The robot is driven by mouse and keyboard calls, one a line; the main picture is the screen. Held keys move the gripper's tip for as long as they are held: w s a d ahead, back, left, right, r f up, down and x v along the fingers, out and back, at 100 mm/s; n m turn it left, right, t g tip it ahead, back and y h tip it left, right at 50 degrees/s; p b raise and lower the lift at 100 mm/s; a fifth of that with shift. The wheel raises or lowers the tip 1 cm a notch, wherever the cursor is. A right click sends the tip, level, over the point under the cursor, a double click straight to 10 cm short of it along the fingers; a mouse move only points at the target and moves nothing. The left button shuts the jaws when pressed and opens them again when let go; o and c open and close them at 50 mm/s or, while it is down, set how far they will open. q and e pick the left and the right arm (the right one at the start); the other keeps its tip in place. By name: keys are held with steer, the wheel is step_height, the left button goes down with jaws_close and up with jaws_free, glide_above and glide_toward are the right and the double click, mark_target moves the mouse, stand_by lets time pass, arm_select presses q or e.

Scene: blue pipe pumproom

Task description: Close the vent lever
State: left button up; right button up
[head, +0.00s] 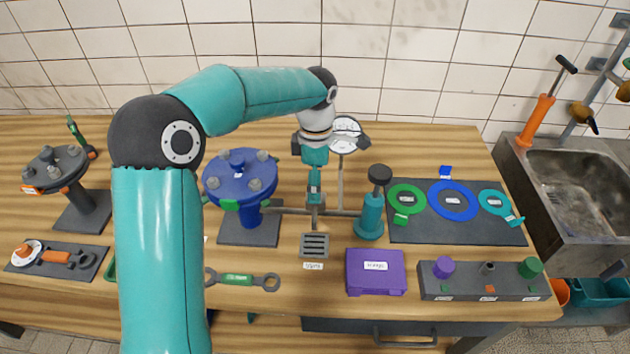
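The vent valve (314,199) stands on a thin grey pipe in the middle of the bench, behind a dark vent grate (314,245) with a label. Its narrow teal lever (315,181) points away from me, crosswise to the pipe. My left gripper (330,146) hangs over the lever's far end, its dark fingers spread wide to either side. A teal block shows between the fingers; I cannot tell whether the gripper touches it. The fingertips are partly hidden. My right gripper is not in view.
A blue flanged pipe (240,178) stands left of the valve, a teal bottle-shaped part (371,215) to its right. A round gauge (345,127) is behind. In front lie a wrench (240,279) and purple box (376,272). Coloured rings lie on a dark mat (470,233); a sink (580,180) is far right.

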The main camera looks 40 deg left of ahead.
arm_select(q)
steer(key=shift+f, duration=0.55)
steer(key=c, duration=1.2)
steer(key=shift+o, duration=0.2)
